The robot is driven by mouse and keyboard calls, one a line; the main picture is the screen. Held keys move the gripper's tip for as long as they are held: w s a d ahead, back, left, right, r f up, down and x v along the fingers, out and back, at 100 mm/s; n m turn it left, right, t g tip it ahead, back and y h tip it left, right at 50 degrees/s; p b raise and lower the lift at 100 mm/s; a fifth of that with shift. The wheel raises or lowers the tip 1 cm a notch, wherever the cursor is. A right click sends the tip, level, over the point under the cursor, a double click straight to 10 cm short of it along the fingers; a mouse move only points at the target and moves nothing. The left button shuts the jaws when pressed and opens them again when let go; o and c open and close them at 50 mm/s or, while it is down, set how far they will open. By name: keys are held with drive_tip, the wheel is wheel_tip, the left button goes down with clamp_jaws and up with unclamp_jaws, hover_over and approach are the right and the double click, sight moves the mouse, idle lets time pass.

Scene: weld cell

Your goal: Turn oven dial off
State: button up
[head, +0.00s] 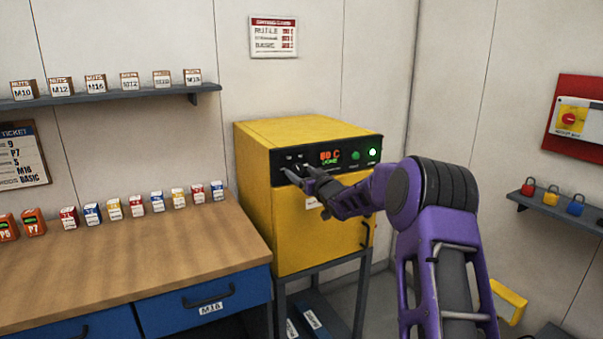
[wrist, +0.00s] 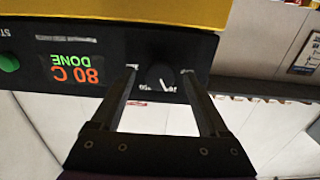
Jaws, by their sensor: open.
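The yellow oven (head: 290,215) stands on a dark stand in the corner, with a black control panel (head: 357,148) along its top front. The wrist view shows the panel upside down, with a lit display (wrist: 75,67) reading 80 C and DONE. The dark round dial (wrist: 158,80) sits beside the display, with a small light mark on it. My gripper (head: 299,171) is at the left part of the panel and hides the dial in the head view. In the wrist view my gripper (wrist: 159,72) is open, one finger on each side of the dial. I cannot tell whether they touch it.
A wooden workbench (head: 130,265) with several small boxes stands to the left of the oven. A green button (head: 355,155) and a lit lamp (head: 373,153) are on the panel's right. The oven door handle (head: 366,235) is below. A padlock shelf (head: 560,212) hangs at right.

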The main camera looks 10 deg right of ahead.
clamp_jaws()
idle(0.5)
drive_tip(key=shift+f+n+b, duration=0.15)
drive_tip(key=shift+n+b, duration=0.15)
drive_tip(key=shift+b, duration=0.2)
drive_tip(key=shift+f+n+b, duration=0.1)
drive_tip(key=shift+n+b, duration=0.8)
drive_tip(key=shift+b, duration=0.3)
drive_tip(key=n+b, duration=0.2)
drive_tip(key=shift+n+b, duration=0.3)
drive_tip(key=shift+b, duration=0.05)
drive_tip(key=n+b, duration=0.2)
drive_tip(key=n, duration=0.1)
drive_tip(key=shift+w+n+b, duration=0.1)
drive_tip(key=shift+n+b, duration=0.2)
drive_tip(key=shift+r+n+b, duration=0.15)
drive_tip(key=shift+n+b, duration=0.1)
drive_tip(key=shift+n, duration=0.55)
drive_tip(key=shift+r+n+b, duration=0.15)
drive_tip(key=shift+n+b, duration=0.1)
drive_tip(key=shift+n, duration=0.55)
